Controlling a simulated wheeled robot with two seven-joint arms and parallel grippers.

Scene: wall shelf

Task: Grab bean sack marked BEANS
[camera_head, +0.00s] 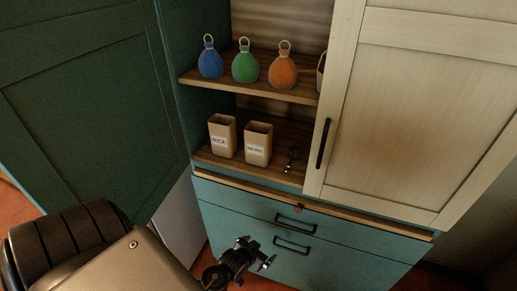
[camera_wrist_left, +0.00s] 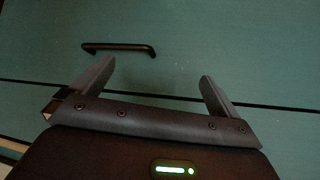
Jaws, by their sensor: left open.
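Two open-topped tan sacks stand upright on the lower shelf in the head view. The right one (camera_head: 258,145) has a white label that is small and blurred but seems to read BEANS. The left one, the rice sack (camera_head: 222,136), is labelled RICE. My left gripper (camera_head: 258,252) is open and empty, low in front of the teal drawers and below the shelf, well apart from the sacks. In the left wrist view its two fingers (camera_wrist_left: 158,72) are spread before a drawer front, and no sack shows there. My right gripper is not in view.
A dark scoop-like item (camera_head: 291,158) lies right of the sacks. Blue (camera_head: 210,63), green (camera_head: 245,66) and orange (camera_head: 284,71) ringed pouches stand on the upper shelf. A cream door (camera_head: 425,110) covers the right side; a green door (camera_head: 85,90) stands open left. Drawer handles (camera_head: 295,222) protrude.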

